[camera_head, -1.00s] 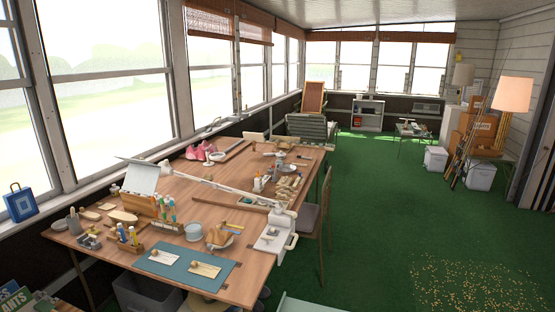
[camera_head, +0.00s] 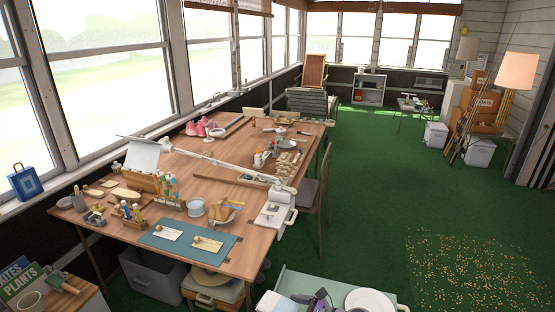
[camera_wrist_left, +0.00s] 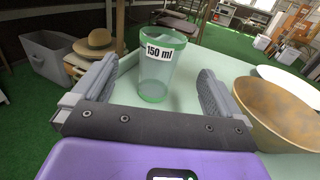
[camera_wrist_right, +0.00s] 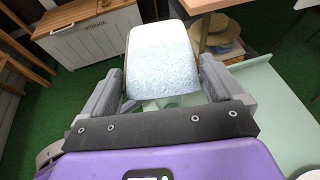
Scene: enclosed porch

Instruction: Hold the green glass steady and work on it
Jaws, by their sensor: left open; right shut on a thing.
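The green glass (camera_wrist_left: 158,72) is a clear tumbler with green rim and base and a "150 ml" label. In the left wrist view it stands upright on the pale green table (camera_wrist_left: 128,98). My left gripper (camera_wrist_left: 157,68) is open, its fingers on either side of the glass with gaps showing. In the right wrist view my right gripper (camera_wrist_right: 160,66) is shut on a white and pale blue sponge-like block (camera_wrist_right: 162,62). Something clear and greenish shows below the block; I cannot tell what. In the head view a purple gripper part (camera_head: 320,300) shows at the bottom edge.
A tan bowl (camera_wrist_left: 275,112) stands right of the glass, with a white plate (camera_wrist_left: 290,82) behind it. The wooden workbench (camera_head: 225,255) is crowded with tools. A grey bin (camera_head: 152,278) and straw hat (camera_head: 210,279) are beyond the table.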

